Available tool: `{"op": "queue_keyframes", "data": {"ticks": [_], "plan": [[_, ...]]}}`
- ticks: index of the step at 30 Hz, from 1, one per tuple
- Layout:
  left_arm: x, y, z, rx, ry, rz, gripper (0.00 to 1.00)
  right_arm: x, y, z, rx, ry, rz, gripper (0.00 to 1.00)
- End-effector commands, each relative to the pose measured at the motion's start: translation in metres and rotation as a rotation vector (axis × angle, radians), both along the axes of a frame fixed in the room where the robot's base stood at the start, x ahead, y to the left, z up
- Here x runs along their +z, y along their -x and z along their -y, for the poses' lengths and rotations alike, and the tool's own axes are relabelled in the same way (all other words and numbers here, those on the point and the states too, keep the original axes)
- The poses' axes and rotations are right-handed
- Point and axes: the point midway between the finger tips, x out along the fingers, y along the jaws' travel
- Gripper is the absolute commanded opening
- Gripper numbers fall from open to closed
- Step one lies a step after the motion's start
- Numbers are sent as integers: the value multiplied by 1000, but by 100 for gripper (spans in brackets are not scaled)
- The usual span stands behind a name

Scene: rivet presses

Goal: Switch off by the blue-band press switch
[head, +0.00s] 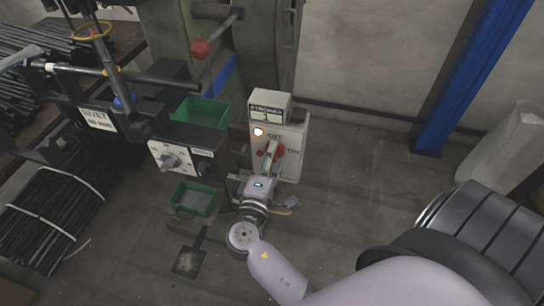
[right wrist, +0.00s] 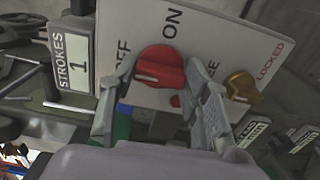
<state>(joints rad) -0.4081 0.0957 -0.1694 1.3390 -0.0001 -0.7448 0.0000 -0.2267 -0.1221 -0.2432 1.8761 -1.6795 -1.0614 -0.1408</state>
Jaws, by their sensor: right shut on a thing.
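The grey switch box (head: 292,150) stands beside the press with the blue band (head: 222,76). Its front has a lit lamp (head: 258,132), the words OFF and ON, and a red rotary knob. The red knob (right wrist: 160,67) shows clearly in the right wrist view, between the two fingers. My right gripper (right wrist: 160,82) is shut on the red knob, one finger on each side; in the head view the gripper (head: 271,154) partly covers the knob. I cannot tell exactly which mark the knob points to. My left gripper is not in view.
A counter reading STROKES 1 (head: 267,115) tops the box. A yellow knob (right wrist: 243,88) sits near the word LOCKED. Green bins (head: 200,112) and a dial panel (head: 178,160) are left of the box. A blue post (head: 462,75) stands right; floor between is clear.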

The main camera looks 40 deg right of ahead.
Motion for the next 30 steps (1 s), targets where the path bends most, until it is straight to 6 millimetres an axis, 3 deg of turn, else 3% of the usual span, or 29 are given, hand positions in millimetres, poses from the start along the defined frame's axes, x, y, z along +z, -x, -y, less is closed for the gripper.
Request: {"op": "queue_keyframes", "data": {"ticks": [5,6,14,25,30], "plan": [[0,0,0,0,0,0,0,0,0,0,1,4,-2,15],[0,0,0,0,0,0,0,0,0,0,1,4,-2,44],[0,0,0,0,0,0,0,0,0,0,1,2,-1,62],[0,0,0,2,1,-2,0,0,2,-2,0,1,-1,63],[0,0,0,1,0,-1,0,-1,13,-16,2,-1,-3,63]]}}
